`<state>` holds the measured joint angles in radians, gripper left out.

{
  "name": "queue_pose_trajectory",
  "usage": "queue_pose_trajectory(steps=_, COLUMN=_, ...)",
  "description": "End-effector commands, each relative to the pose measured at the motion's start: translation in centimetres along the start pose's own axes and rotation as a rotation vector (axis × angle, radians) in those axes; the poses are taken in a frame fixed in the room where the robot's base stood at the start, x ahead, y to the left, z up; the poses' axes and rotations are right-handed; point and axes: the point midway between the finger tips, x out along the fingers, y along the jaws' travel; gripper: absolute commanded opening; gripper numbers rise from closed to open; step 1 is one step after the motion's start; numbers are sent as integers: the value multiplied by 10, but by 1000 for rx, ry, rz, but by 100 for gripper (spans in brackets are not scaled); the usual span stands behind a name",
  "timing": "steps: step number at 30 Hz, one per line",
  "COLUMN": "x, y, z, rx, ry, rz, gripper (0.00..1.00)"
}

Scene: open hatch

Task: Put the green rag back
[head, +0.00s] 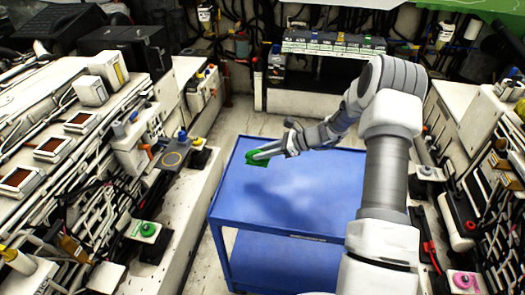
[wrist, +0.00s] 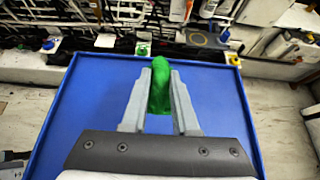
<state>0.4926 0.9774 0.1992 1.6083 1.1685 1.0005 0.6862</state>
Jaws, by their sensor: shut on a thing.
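The green rag (head: 256,158) is held at the tip of my gripper (head: 254,156), above the far left part of the blue cart's top (head: 300,205). In the wrist view my gripper (wrist: 159,85) is shut on the green rag (wrist: 160,88), which is bunched upright between the two grey fingers. The blue cart's top (wrist: 85,110) lies below it. A shadow falls on the cart top under the arm, and the rag appears apart from the surface.
A white ledge with pipes and panels (head: 130,125) runs along the left. On it sit a green round knob (head: 148,229) and a dark square pad with a ring (head: 172,158). A shelf of boxes (head: 333,44) stands at the back. The cart top looks clear.

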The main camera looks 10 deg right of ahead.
Motion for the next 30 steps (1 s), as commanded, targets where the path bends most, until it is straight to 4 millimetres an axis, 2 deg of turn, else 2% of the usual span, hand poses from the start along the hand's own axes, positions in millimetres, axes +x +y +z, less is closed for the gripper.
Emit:
queue_pose_trajectory(steps=21, x=27, y=0, z=-46, rx=1, ry=-1, rz=1, gripper=0)
queue_pose_trajectory(steps=30, x=33, y=0, z=-58, rx=0, ry=-1, rz=0, gripper=0)
